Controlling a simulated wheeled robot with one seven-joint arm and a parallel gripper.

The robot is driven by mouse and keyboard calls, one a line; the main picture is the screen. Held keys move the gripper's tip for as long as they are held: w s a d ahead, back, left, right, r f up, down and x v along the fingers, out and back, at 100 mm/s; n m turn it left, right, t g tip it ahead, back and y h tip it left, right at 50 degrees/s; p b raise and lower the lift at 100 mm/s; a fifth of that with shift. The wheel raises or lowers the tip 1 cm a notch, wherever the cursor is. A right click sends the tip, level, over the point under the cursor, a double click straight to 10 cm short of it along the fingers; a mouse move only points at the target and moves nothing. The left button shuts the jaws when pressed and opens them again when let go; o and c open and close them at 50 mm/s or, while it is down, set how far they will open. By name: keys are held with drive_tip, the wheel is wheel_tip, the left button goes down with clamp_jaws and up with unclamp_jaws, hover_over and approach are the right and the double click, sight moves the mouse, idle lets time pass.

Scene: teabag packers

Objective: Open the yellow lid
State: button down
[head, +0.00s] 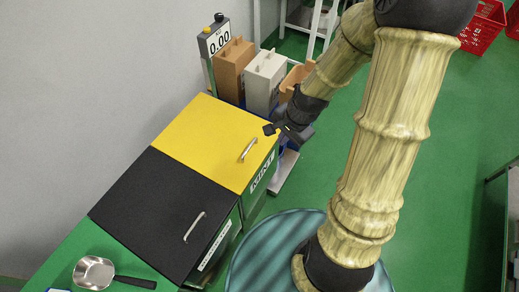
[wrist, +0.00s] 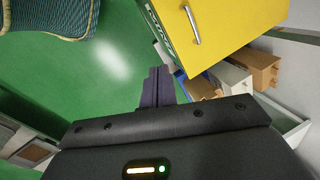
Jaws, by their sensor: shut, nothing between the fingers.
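The yellow lid (head: 213,138) lies flat and closed on the bin labelled MINT. Its silver handle (head: 249,149) is near its front right edge. In the wrist view the yellow lid (wrist: 232,30) and its handle (wrist: 192,25) show at the upper right. My gripper (head: 269,130) is shut and empty, just right of the lid's far right edge, apart from the handle. In the wrist view my gripper's fingers (wrist: 158,72) are together over green floor, below and left of the handle.
A black lid (head: 165,212) with its own handle lies beside the yellow one. A metal scoop (head: 95,272) rests on the green surface at lower left. Brown (head: 233,68) and grey (head: 265,82) boxes and a scale display (head: 219,40) stand behind the yellow lid.

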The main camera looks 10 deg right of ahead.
sight(260, 149)
drive_tip(key=w+f+m+t+y+b, duration=0.2)
drive_tip(key=w+f+m+b, duration=0.3)
drive_tip(key=w+f+m, duration=0.3)
wheel_tip(260, 149, down, 4)
drive_tip(key=m+y, duration=0.1)
drive_tip(key=m, duration=0.5)
drive_tip(key=shift+w+a+r+m+t+y+b, duration=0.2)
drive_tip(key=shift+m+t+y+b, duration=0.1)
drive_tip(key=shift+m+b, duration=0.1)
drive_tip(key=shift+f, duration=0.1)
drive_tip(key=x, duration=1)
drive_tip(key=shift+p, duration=0.3)
